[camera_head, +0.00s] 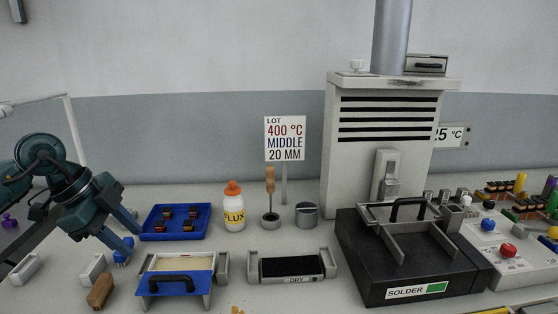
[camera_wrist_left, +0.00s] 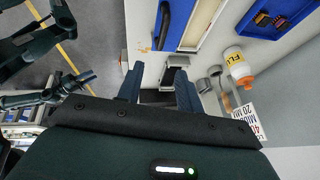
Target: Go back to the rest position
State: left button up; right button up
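My left gripper (camera_head: 133,240) is over the left part of the bench, above and to the left of the white tray with the blue front. Its two fingers are spread apart. In the left wrist view its fingers (camera_wrist_left: 160,72) are also apart, with nothing held between them. My right gripper does not show clearly in either view; dark arm parts of mine show at the left of the wrist view.
On the bench are a blue tray with small parts (camera_head: 176,234), a white tray with blue front (camera_head: 172,285), a flux bottle (camera_head: 235,213), a DRY tray (camera_head: 292,280), a wood-handled tool (camera_head: 270,185), a grey cup (camera_head: 307,217), a solder unit (camera_head: 410,275) and a wooden block (camera_head: 101,291).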

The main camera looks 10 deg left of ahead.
pick_arm(q)
jog(key=s+d+f+m+t+h+p, duration=0.1)
jog(key=d+f+t+h+p, duration=0.15)
jog(key=d+h, duration=0.7)
jog(key=s+d+f+t+h+p, duration=0.1)
jog(key=d+t+h, duration=0.3)
jog(key=d, duration=1)
jog(key=s+a+f+n+t+y+p, duration=0.25)
jog(key=f+n+t+y, duration=0.45)
jog(key=f+n+y, duration=0.4)
jog(key=s+f+n+g+y, duration=0.3)
jog(key=s+f+g, duration=0.3)
jog(key=s+f, duration=0.4)
jog(key=shift+s+a+f, duration=0.25)
jog(key=shift+s+f, duration=0.1)
jog(key=shift+f, duration=0.6)
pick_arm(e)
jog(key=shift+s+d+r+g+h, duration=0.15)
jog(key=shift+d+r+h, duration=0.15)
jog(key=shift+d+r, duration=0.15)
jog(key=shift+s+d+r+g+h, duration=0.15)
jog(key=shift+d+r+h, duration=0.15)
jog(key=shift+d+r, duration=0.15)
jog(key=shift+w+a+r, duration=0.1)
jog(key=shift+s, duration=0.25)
